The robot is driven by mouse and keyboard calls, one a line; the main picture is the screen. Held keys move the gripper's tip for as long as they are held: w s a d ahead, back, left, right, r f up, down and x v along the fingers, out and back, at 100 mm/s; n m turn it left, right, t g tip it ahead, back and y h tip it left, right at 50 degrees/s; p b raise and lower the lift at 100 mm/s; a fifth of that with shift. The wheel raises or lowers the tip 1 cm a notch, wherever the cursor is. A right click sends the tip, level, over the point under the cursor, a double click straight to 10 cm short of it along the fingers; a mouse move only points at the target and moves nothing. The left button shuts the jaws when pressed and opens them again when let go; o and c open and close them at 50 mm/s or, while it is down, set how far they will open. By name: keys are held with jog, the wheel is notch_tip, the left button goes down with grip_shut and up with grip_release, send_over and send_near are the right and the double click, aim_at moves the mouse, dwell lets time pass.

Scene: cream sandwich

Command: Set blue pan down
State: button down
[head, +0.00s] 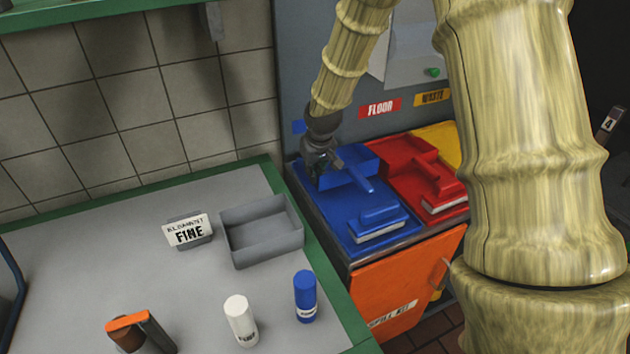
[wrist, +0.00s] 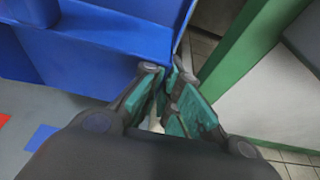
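The blue pan (head: 347,170) is at the back of the blue top (head: 330,209), with its handle pointing toward the front right. I cannot tell whether its underside touches that top. My gripper (head: 320,163) is at the pan's back-left edge. In the wrist view the pan (wrist: 118,35) fills the upper left, and its corner reaches my gripper's fingertips (wrist: 172,72). The fingers are drawn close together at that edge and look shut on it. The exact contact is partly hidden by the fingers.
A blue brush (head: 380,222) lies in front of the pan. A red pan and brush (head: 428,172) stand to the right, beside a yellow section. A green-edged table to the left holds a grey tray (head: 262,240), a white bottle (head: 241,320) and a blue bottle (head: 305,297).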

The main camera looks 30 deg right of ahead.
jog(key=shift+f, duration=1.9)
jog(key=c, duration=1.6)
grip_release()
jog(key=shift+c, duration=0.2)
jog(key=shift+r, duration=0.25)
jog(key=v, duration=1.1)
jog(key=shift+s+r+b, duration=0.2)
jog(key=shift+r+b, duration=0.15)
